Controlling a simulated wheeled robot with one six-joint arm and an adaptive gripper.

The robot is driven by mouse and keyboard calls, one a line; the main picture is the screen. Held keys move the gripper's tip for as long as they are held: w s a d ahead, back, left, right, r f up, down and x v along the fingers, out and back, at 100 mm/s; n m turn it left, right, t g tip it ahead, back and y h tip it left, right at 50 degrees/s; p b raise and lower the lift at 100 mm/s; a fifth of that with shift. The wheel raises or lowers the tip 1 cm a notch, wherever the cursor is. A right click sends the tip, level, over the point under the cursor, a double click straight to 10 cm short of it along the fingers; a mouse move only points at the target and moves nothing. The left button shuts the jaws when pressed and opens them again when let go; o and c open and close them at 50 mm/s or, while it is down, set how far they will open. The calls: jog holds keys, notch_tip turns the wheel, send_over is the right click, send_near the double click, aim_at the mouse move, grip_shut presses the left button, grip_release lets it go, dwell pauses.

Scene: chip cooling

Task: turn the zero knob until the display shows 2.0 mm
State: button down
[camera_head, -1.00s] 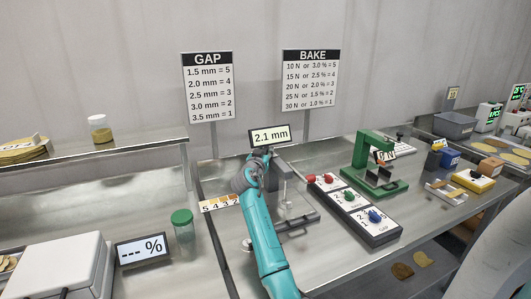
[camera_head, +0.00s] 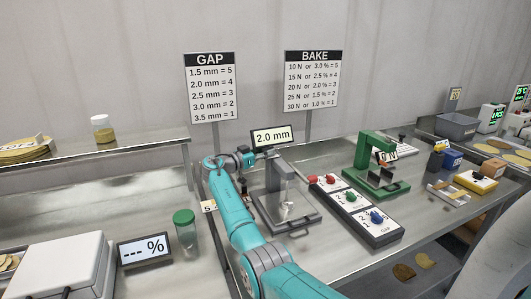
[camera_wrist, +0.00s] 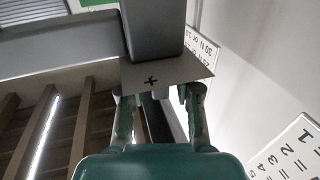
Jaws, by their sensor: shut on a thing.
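The display (camera_head: 271,136) on top of the grey gauge reads 2.0 mm. The gauge stand (camera_head: 288,211) has a flat base on the steel bench. My gripper (camera_head: 250,157) is at the gauge's upper left, just below the display. In the wrist view my gripper (camera_wrist: 155,96) has its two fingers apart around the zero knob, which is mostly hidden between them. A pale plate with a dark cross-like mark (camera_wrist: 152,80) shows just beyond the fingertips, below a grey block of the gauge (camera_wrist: 155,30).
A panel with red, green and blue knobs (camera_head: 372,228) lies right of the gauge, with a green press (camera_head: 372,165) behind it. A green-lidded jar (camera_head: 185,228) and a percent display (camera_head: 144,249) stand left. GAP (camera_head: 210,85) and BAKE (camera_head: 312,80) signs stand behind.

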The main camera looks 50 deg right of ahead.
jog(key=shift+f+m+g, duration=0.2)
jog(key=shift+m+g, duration=0.2)
jog(key=shift+g, duration=0.2)
jog(key=c, duration=1.1)
grip_release()
jog(key=shift+r, duration=0.1)
jog(key=shift+w+a, duration=0.15)
jog(key=shift+a, duration=0.1)
jog(key=v, duration=1.1)
jog(key=shift+a+r, duration=0.2)
jog(key=shift+r, duration=0.05)
jog(key=shift+w, duration=0.1)
